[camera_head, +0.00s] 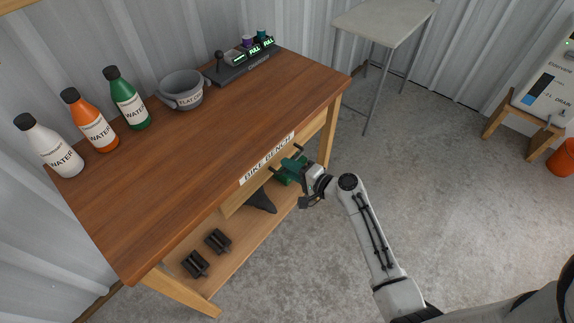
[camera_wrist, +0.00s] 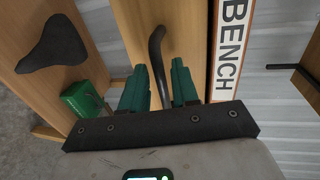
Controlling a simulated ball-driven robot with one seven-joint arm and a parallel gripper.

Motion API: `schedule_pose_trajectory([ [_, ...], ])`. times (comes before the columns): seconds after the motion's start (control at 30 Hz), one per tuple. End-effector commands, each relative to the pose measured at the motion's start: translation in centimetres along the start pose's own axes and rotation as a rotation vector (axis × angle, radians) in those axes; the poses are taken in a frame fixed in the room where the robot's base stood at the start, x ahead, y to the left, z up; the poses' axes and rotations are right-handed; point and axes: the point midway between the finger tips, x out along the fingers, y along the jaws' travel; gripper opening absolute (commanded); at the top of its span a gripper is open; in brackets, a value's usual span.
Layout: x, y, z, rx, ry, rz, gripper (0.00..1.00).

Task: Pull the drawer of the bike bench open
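The bike bench (camera_head: 200,140) has a brown wooden top and a white "BIKE BENCH" label on its front edge, which also shows in the wrist view (camera_wrist: 232,45). The light wood drawer front (camera_head: 238,198) is under the label and looks shut. My gripper (camera_head: 288,168) is at the drawer front, partly hiding it. In the wrist view, the dark curved drawer handle (camera_wrist: 156,55) runs between the green fingers of my gripper (camera_wrist: 160,82). The fingers stand apart with a narrow gap beside the handle, and I see no clear grip on it.
Bottles (camera_head: 95,125), a grey bucket (camera_head: 182,91) and a black device (camera_head: 243,65) stand on the bench. The lower shelf holds a black saddle (camera_wrist: 55,42), a green box (camera_wrist: 84,98) and dark pedals (camera_head: 218,241). The floor in front (camera_head: 440,180) is clear.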

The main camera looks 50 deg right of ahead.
Motion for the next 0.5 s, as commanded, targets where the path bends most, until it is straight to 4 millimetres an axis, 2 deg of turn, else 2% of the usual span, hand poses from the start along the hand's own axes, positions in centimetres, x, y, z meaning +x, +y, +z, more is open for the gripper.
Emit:
schedule_pose_trajectory([
  [0.2, 1.40, 0.00, 0.01, 0.000, -0.001, 0.001, 0.30],
  [0.47, 1.48, 0.02, 0.01, 0.000, 0.000, 0.001, 0.30],
  [0.5, 1.48, 0.02, 0.01, 0.000, 0.000, 0.001, 0.27],
])
